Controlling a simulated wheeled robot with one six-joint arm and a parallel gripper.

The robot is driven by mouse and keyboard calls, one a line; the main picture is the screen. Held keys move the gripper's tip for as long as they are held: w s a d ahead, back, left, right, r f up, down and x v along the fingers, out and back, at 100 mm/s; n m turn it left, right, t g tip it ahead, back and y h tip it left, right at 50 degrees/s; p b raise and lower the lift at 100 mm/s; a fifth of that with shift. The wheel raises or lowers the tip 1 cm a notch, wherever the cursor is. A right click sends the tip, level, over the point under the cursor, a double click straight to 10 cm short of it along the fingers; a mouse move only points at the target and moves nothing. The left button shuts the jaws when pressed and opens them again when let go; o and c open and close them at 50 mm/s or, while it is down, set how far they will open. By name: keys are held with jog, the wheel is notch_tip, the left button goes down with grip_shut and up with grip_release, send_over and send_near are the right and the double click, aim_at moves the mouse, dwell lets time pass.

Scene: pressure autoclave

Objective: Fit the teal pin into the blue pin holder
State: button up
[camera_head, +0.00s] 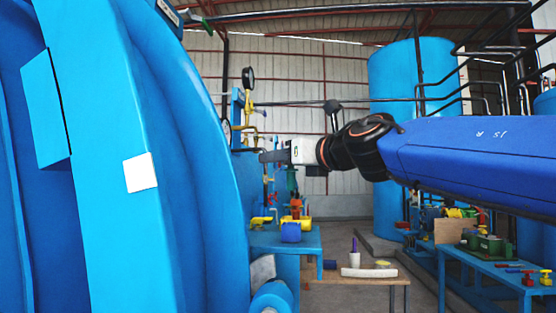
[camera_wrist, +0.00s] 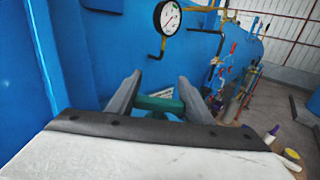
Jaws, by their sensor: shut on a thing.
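My gripper (camera_head: 268,157) reaches in from the right and points left toward the big blue autoclave in the head view. In the wrist view my gripper (camera_wrist: 160,78) has its two grey fingers shut on the teal pin (camera_wrist: 160,103). The pin lies crosswise between them, in the air. I cannot pick out the blue pin holder with certainty; much of the surface beyond the fingers is blue.
The blue autoclave (camera_head: 190,200) fills the left side. A pressure gauge (camera_wrist: 168,17) on a brass pipe stands just beyond the fingers. Another bench (camera_head: 490,258) holds tools at right.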

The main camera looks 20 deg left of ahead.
aim_at(288, 183)
jog(key=shift+f, duration=0.1)
jog(key=shift+f, duration=2.8)
jog(key=shift+f, duration=2.3)
jog(key=o, duration=1.2)
jog(key=shift+d, duration=0.15)
jog(key=v, duration=1.7)
jog(key=shift+s+f, duration=0.1)
jog(key=shift+s, duration=0.15)
